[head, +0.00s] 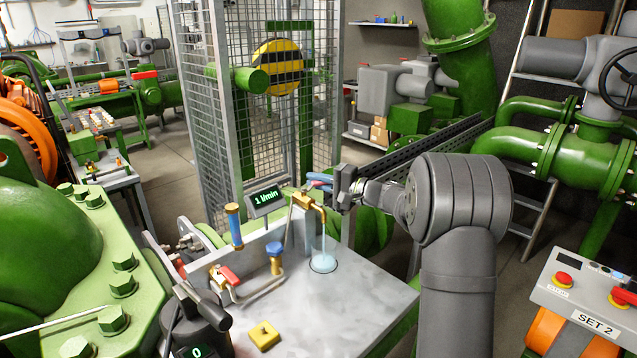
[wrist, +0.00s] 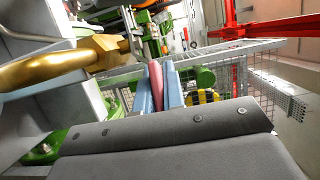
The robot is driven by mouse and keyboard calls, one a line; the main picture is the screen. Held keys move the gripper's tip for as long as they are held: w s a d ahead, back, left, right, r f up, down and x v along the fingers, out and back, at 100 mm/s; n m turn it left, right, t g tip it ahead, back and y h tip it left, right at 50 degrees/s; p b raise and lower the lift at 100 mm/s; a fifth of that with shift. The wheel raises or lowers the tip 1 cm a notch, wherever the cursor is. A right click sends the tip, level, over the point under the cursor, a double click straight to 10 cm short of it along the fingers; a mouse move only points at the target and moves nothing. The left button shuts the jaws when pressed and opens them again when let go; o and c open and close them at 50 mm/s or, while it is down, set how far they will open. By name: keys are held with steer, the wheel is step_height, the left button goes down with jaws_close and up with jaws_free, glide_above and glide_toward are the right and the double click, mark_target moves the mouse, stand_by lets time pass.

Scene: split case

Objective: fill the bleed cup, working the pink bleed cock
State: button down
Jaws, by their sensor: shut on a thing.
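My gripper (head: 320,182) is shut on the pink lever of the bleed cock, above the grey bench. In the wrist view its two blue fingers (wrist: 158,92) lie on either side of the pink lever (wrist: 157,84). The brass spout (head: 309,202) of the cock also shows at the left of the wrist view (wrist: 60,70). A pale blue stream (head: 324,240) runs down from the spout to a round clear cup (head: 322,265) on the bench. How full the cup is, I cannot tell. A display (head: 266,199) behind the bench reads 1 l/min.
A mesh cage (head: 215,130) stands behind. A control box (head: 590,290) marked SET 2 is at right.

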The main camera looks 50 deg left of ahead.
steer(key=shift+a+n+g+h, duration=0.3)
steer(key=shift+n+g+h, duration=0.5)
steer(key=shift+g, duration=0.3)
steer(key=shift+a+n+g+h, duration=0.35)
steer(key=shift+n+g+h, duration=0.25)
steer(key=shift+n+g, duration=0.4)
steer(key=shift+a+n+g+h, duration=0.3)
steer(key=shift+n+g+h, duration=0.4)
steer(key=shift+g, duration=0.5)
steer(key=c, duration=1.5)
jaws_free()
steer(key=v, duration=1.7)
steer(key=shift+w+r, duration=0.1)
steer(key=shift+w, duration=0.1)
